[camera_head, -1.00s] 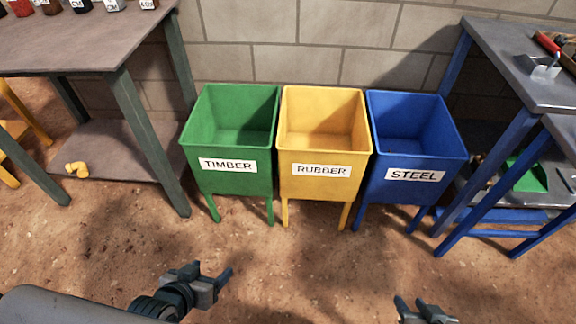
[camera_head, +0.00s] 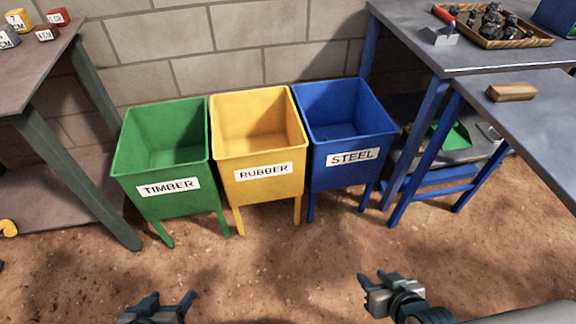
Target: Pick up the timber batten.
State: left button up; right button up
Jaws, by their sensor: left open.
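A short brown wooden block, which looks like the timber batten (camera_head: 511,92), lies on the grey-topped table at the right. Nothing touches it. My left gripper (camera_head: 168,302) is at the bottom left edge, open and empty, partly cut off by the frame. My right gripper (camera_head: 373,281) is at the bottom, right of centre. Its fingers are apart with nothing between them. Both grippers are well away from the block.
Green TIMBER (camera_head: 171,204), yellow RUBBER (camera_head: 257,188) and blue STEEL (camera_head: 346,168) bins stand before the block wall and look empty. A wooden tray (camera_head: 520,42) of dark lumps and a red-handled tool (camera_head: 441,33) sit behind the block. Open ground lies in front.

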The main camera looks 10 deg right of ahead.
aim_at(512, 92)
jog(key=z, duration=1.5)
